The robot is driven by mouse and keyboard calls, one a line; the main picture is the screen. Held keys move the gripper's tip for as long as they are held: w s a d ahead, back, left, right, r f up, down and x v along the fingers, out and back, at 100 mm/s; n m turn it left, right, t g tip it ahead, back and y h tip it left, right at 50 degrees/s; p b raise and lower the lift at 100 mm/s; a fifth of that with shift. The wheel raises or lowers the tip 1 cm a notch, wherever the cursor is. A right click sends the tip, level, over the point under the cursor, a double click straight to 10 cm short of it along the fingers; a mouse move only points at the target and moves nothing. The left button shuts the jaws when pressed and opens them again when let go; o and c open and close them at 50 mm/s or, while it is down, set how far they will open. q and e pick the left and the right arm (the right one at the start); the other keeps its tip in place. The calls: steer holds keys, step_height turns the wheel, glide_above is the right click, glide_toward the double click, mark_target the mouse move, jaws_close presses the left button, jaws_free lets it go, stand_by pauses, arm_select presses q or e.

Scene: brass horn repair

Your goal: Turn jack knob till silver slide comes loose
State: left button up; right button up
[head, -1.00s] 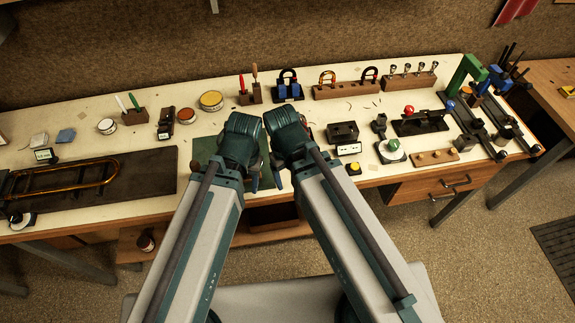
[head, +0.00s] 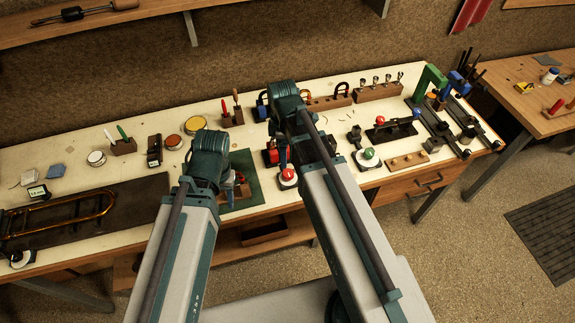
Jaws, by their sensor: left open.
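My left gripper (head: 233,183) is open over the green mat (head: 242,164), beside a small reddish-brown item on the mat; my wrist hides part of both. My right arm reaches over the middle of the bench; its wrist (head: 285,100) hides most of its gripper, and I cannot tell its jaws. A red-and-black device (head: 274,155) sits just below that wrist, partly hidden. A red dome knob on a pale base (head: 288,174) stands in front of it. I cannot tell which item is the jack or the silver slide.
A long brass slide (head: 62,219) lies on a dark mat (head: 130,207) at the left. A black fixture with a red ball (head: 380,120) and a green knob (head: 368,153) stand to the right. Tins, magnets and tool blocks line the back. A shelf (head: 150,18) hangs above.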

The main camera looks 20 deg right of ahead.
mark_target(288, 173)
arm_select(q)
steer(key=shift+r, duration=0.5)
arm_select(e)
steer(key=shift+w+d+r+n, duration=0.5)
steer(key=shift+w+d+n, duration=0.2)
steer(key=shift+d+n, duration=0.1)
arm_select(q)
steer(key=shift+f, duration=0.1)
arm_select(e)
step_height(288, 173, down, 14)
steer(key=b, duration=1.3)
steer(key=shift+b, duration=0.3)
arm_select(q)
step_height(288, 173, down, 14)
arm_select(e)
steer(key=shift+r, duration=0.1)
arm_select(q)
steer(key=shift+r, duration=0.2)
arm_select(e)
jaws_close()
